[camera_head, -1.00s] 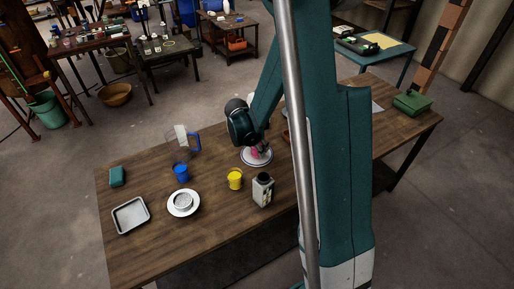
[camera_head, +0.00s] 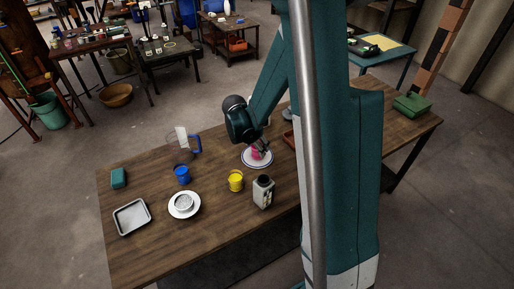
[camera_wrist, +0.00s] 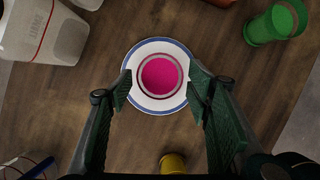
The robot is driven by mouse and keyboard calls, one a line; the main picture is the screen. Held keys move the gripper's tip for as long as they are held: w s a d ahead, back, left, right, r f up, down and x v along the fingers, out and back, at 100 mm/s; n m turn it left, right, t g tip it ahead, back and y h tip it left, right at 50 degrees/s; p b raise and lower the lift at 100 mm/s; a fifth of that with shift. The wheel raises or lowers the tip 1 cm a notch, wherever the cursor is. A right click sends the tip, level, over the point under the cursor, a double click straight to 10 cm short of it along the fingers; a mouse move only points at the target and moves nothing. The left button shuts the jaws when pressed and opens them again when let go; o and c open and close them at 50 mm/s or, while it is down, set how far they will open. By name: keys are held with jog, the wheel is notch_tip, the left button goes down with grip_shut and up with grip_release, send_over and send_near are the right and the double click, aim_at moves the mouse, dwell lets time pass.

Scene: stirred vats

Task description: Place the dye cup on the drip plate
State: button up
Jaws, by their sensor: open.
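A cup of magenta dye (camera_wrist: 160,77) stands upright on a white plate with a blue rim (camera_wrist: 138,58) in the wrist view. In the head view the pink cup (camera_head: 256,154) and the plate (camera_head: 246,163) are near the middle of the table, partly hidden by my gripper. My gripper (camera_wrist: 162,90) is open, with one finger on each side of the cup. Gaps show between the fingers and the cup, so it is not held. In the head view my gripper (camera_head: 262,147) is just above the cup.
A yellow cup (camera_head: 236,181), a grey bottle (camera_head: 263,193), a blue cup (camera_head: 182,175) and a clear jug with a blue handle (camera_head: 194,144) stand nearby. A white dish (camera_head: 174,211) and metal tray (camera_head: 119,228) are left.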

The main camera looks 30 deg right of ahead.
jog(key=p+v, duration=0.1)
jog(key=v, duration=0.7)
jog(key=shift+a+r, duration=0.2)
jog(key=shift+r, duration=0.15)
jog(key=shift+s, duration=0.1)
dwell(0.3)
jog(key=s+a+r+m+t+y, duration=0.25)
jog(key=s+a+r+m, duration=0.55)
jog(key=s+r+m, duration=0.45)
jog(key=s+a+r+m+t, duration=0.1)
jog(key=s+a+r+m, duration=0.2)
jog(key=s+a+m, duration=0.1)
jog(key=s+a+r+m+t+y, duration=0.1)
jog(key=s+a+r+m+t, duration=0.1)
jog(key=s+m, duration=0.4)
jog(key=shift+s+a+r, duration=0.75)
jog(key=shift+s+a, duration=0.15)
jog(key=shift+s, duration=0.05)
